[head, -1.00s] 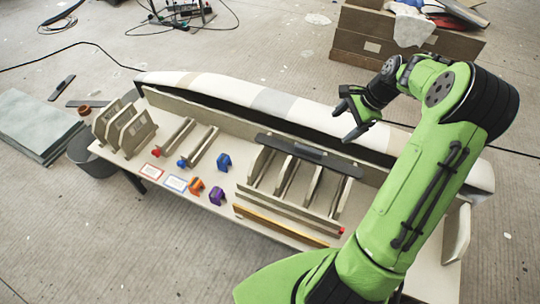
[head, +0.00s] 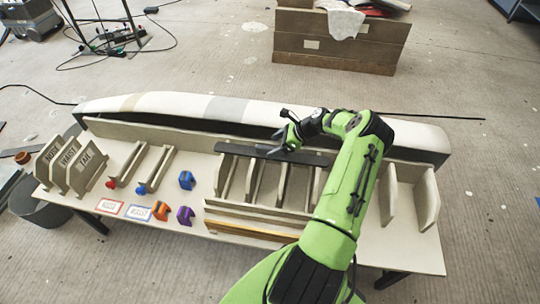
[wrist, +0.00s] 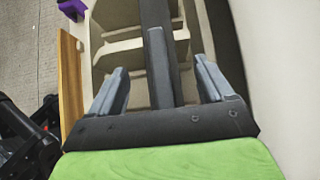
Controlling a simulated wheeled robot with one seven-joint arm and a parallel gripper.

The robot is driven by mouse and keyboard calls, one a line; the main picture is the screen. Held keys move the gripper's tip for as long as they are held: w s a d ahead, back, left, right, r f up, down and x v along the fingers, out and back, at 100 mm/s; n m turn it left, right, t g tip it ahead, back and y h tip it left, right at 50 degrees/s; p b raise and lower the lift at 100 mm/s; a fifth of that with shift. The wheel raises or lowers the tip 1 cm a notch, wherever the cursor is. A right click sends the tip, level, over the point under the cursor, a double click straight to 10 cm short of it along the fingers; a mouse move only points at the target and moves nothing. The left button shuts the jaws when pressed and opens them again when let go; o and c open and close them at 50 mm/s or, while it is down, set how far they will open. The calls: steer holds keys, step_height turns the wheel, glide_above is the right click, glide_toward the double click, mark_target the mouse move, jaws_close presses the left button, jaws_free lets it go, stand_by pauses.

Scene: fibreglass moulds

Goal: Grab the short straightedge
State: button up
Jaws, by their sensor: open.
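A dark straightedge (head: 240,150) lies flat across the tops of several upright ribs in a pale rack on the bench. It carries a raised bar-like grip along its middle. My gripper (head: 283,142) is over the straightedge, near its middle. In the wrist view the straightedge (wrist: 155,14) runs away from me between the two open fingers of my gripper (wrist: 160,66). Its raised grip (wrist: 158,58) lies between the fingers, with a gap on each side. Whether the fingertips reach down beside the grip I cannot tell.
A long pale curved mould (head: 180,103) lies behind the rack. A wooden strip (head: 250,229) lies at the rack's front. Blue (head: 186,180), orange (head: 161,210) and purple (head: 185,215) blocks sit left of the rack. Upright labelled plates (head: 70,165) stand at the left end.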

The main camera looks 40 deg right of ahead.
mark_target(271, 147)
steer(key=b+x, duration=0.1)
steer(key=x, duration=0.4)
steer(key=shift+f, duration=0.1)
steer(key=shift+c, duration=0.5)
